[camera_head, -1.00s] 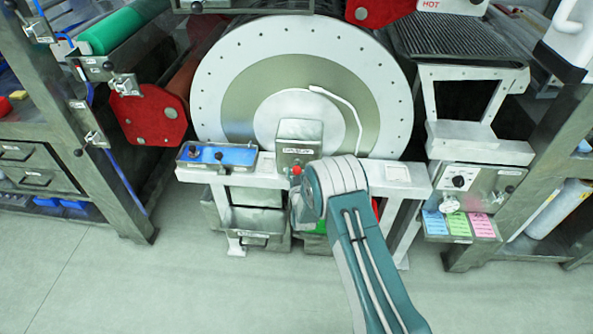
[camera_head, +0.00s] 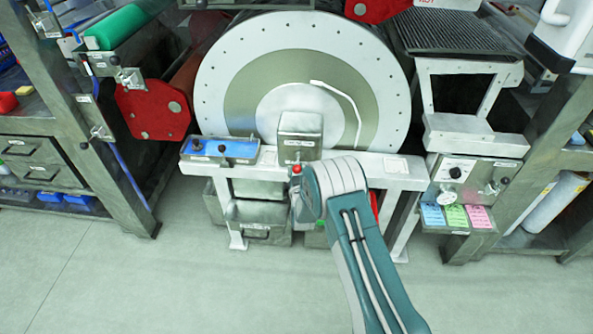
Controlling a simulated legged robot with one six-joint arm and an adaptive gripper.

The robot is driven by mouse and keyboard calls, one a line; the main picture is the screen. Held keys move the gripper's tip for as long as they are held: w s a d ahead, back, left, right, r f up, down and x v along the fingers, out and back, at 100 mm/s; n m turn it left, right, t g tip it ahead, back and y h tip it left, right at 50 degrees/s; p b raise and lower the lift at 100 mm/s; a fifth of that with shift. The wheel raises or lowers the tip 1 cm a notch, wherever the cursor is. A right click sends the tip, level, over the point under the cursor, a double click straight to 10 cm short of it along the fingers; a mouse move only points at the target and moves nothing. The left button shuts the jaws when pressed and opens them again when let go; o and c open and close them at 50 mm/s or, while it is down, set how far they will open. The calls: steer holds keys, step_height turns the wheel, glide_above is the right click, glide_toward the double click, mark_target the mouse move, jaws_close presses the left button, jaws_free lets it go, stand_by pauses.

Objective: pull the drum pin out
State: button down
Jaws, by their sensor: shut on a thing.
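The large drum (camera_head: 232,82) stands at the top middle, with a pale dotted rim and a grey-green ring. A grey metal box (camera_head: 299,124) with a label sits at its lower front. The drum pin shows only as a small red knob (camera_head: 296,169) just below the box. My gripper (camera_head: 300,190) is at this knob, shut on the pin. My teal and grey arm covers most of the gripper, so the fingers and the pin's shaft are largely hidden.
A blue control panel (camera_head: 232,149) sits on the white frame (camera_head: 395,172) left of the box. A switch box with coloured tags (camera_head: 456,216) hangs at right. Dark metal racks (camera_head: 110,150) stand at left. The floor (camera_head: 200,285) in front is clear.

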steer(key=shift+c, duration=1.4)
jaws_free()
steer(key=shift+a, duration=0.15)
steer(key=s+d, duration=0.1)
steer(key=s, duration=1.1)
steer(key=shift+d, duration=0.4)
steer(key=shift+w, duration=0.1)
